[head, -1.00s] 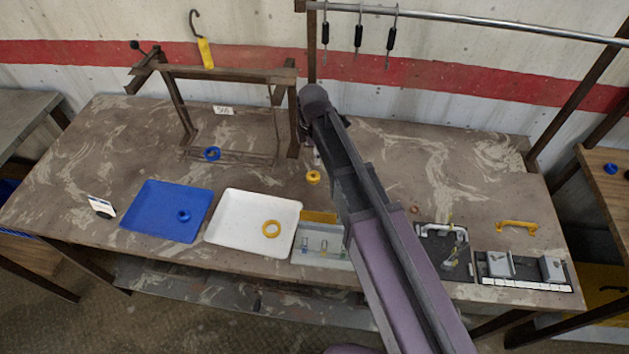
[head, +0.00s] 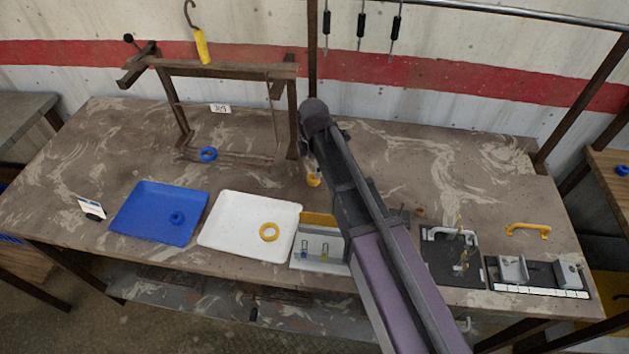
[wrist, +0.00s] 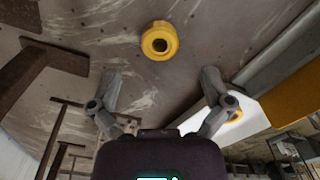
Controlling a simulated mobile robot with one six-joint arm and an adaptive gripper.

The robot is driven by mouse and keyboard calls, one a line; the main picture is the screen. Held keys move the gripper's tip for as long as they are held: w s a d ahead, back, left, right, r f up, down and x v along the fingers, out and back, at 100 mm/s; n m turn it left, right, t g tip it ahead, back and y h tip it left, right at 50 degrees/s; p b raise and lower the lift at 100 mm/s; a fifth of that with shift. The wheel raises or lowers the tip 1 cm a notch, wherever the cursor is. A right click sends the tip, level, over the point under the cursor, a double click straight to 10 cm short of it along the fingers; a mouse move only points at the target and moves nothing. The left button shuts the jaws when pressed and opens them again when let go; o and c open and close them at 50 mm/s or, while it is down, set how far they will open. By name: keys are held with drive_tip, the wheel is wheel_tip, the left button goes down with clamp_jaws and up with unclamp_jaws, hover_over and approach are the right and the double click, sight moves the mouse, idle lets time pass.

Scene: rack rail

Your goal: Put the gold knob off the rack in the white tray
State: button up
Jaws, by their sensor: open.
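The gold knob (head: 314,181) is a round, thick piece with a dark centre hole, lying on the table to the right of the brown rack (head: 225,72). In the wrist view, the gold knob (wrist: 159,40) is beyond my fingertips and between their lines, touching neither. My gripper (wrist: 161,75) is open and empty. In the head view, my arm partly hides the gripper and the knob. The white tray (head: 225,238) is at the table's front and holds a gold ring (head: 269,232). The tray's edge also shows in the wrist view (wrist: 255,118).
A blue tray (head: 135,224) with a blue ring (head: 176,218) is left of the white tray. Another blue ring (head: 208,154) is by the rack's foot. A small bin (head: 318,250) stands right of the white tray. Fixtures and a yellow handle (head: 528,230) are at right.

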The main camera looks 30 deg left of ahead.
sight(313, 176)
drive_tip(key=shift+f, duration=0.1)
drive_tip(key=shift+f+b, duration=2.5)
drive_tip(key=shift+b, duration=0.15)
drive_tip(key=c, duration=1.4)
drive_tip(key=shift+o, duration=0.2)
drive_tip(key=shift+r, duration=0.2)
wheel_tip(313, 176, up, 10)
drive_tip(key=p, duration=1)
drive_tip(key=shift+f, duration=0.15)
